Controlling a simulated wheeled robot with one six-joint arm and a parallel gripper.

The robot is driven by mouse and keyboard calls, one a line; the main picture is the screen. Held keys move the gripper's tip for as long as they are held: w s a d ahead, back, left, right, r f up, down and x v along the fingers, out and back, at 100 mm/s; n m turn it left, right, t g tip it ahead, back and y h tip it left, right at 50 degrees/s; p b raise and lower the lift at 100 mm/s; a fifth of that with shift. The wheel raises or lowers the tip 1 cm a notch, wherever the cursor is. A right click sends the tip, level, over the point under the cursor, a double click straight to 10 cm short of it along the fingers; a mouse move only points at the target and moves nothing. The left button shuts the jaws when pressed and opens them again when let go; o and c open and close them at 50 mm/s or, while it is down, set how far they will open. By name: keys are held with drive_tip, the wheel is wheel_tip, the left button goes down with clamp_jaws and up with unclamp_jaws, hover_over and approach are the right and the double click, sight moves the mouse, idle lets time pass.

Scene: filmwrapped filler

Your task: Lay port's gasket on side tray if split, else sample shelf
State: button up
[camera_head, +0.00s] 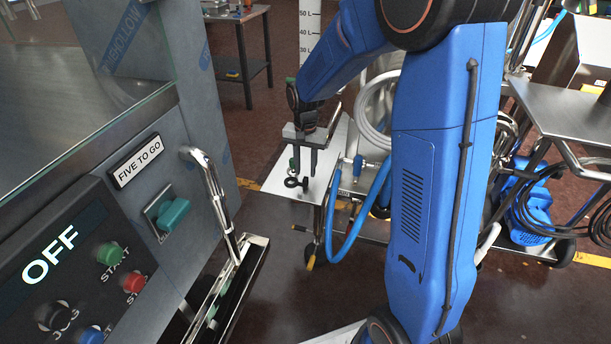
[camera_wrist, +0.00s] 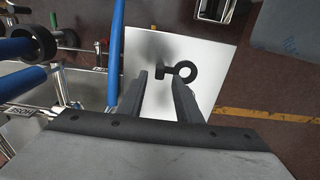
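A small black ring with a short stem, likely the gasket (camera_wrist: 187,72), appears over a flat white panel (camera_wrist: 200,52) in the wrist view. Whether it rests on the panel, and whether the ring is split, I cannot tell. In the head view the black piece (camera_head: 291,182) shows just below my fingertips. My gripper (camera_head: 305,172) points down over the white panel (camera_head: 275,185). Its two fingers (camera_wrist: 160,80) are apart, with the stem end seen in the gap beyond them and no clear contact. I cannot tell which surface is the side tray or the sample shelf.
A grey machine with an OFF display (camera_head: 50,255) and a chrome handle (camera_head: 212,190) stands at left. A cart with blue hoses (camera_head: 340,225) stands beside the white panel. A metal table (camera_head: 570,115) is at right, above a blue pump (camera_head: 525,215).

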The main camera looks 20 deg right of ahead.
sight(305, 178)
drive_tip(key=s+d+r+n+t, duration=0.1)
drive_tip(key=s+r, duration=0.3)
drive_tip(key=r, duration=0.3)
drive_tip(key=s+d+r+n, duration=0.1)
drive_tip(key=s+r, duration=0.3)
drive_tip(key=r, duration=0.3)
drive_tip(key=s+d+r+n+t, duration=0.2)
drive_tip(key=s+n, duration=0.3)
drive_tip(key=s, duration=1.9)
drive_tip(key=shift+s+r+t, duration=0.15)
drive_tip(key=shift+s+t, duration=0.25)
drive_tip(key=shift+t, duration=0.5)
